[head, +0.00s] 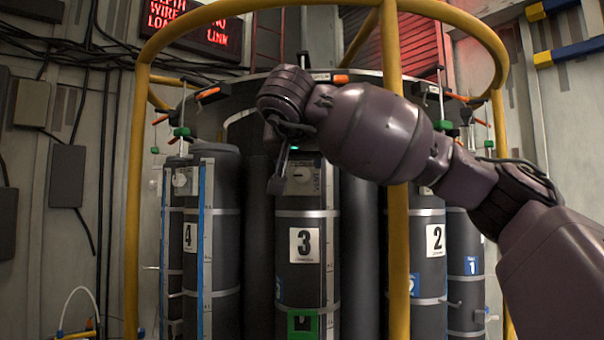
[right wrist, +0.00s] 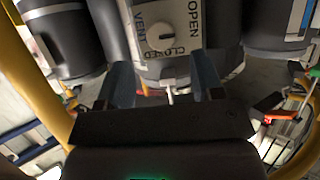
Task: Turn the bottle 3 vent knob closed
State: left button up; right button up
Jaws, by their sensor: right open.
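Bottle 3 (head: 304,270) is a dark cylinder with a white "3" label, in the middle of the head view. Its pale vent plate (head: 318,186) is near the top, with the round vent knob (head: 300,176) partly beside my gripper. In the right wrist view the knob (right wrist: 160,37) sits between the words VENT, OPEN and CLOSED. Its exact setting is hard to tell. My right gripper (head: 277,182) points down in front of the knob's left side. In the right wrist view the right gripper (right wrist: 165,78) has its fingers apart, with nothing between them; the knob is beyond the tips. My left gripper is out of view.
Bottle 4 (head: 216,250) stands to the left, bottle 2 (head: 430,280) and bottle 1 (head: 466,290) to the right. A yellow guard frame (head: 398,240) has a post standing right of bottle 3, with my right arm passing across it. Orange-handled valves ring the rack top.

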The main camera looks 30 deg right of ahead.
aim_at(302, 173)
jog(key=x, duration=0.6)
jog(key=shift+a, duration=0.1)
jog(key=c, duration=0.9)
